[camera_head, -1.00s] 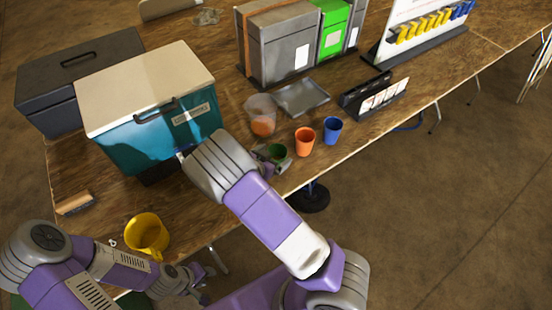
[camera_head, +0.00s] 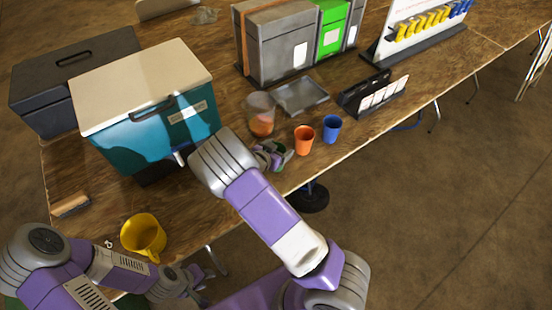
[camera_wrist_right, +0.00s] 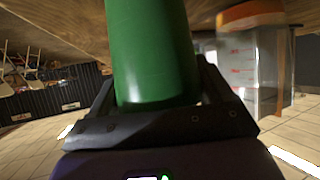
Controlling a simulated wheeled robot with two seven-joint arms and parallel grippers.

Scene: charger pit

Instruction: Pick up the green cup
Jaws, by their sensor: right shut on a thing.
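The green cup (camera_wrist_right: 152,55) fills the upper middle of the right wrist view, between the two dark fingers of my right gripper (camera_wrist_right: 155,95). My right gripper is shut on it. In the head view the right gripper (camera_head: 272,154) is near the table's front edge, left of the orange cup. There the green cup is mostly hidden by the gripper, and I cannot tell whether it is clear of the table. My left gripper (camera_head: 198,287) is at the bottom, below the yellow mug, and shows no held object. Its finger gap is too small to judge.
The orange cup (camera_head: 304,139) and blue cup (camera_head: 331,128) stand right of the right gripper. A clear beaker (camera_head: 260,115) with orange contents stands behind it. A teal cooler (camera_head: 150,137) is to the left. The yellow mug (camera_head: 143,233) sits near the front left edge.

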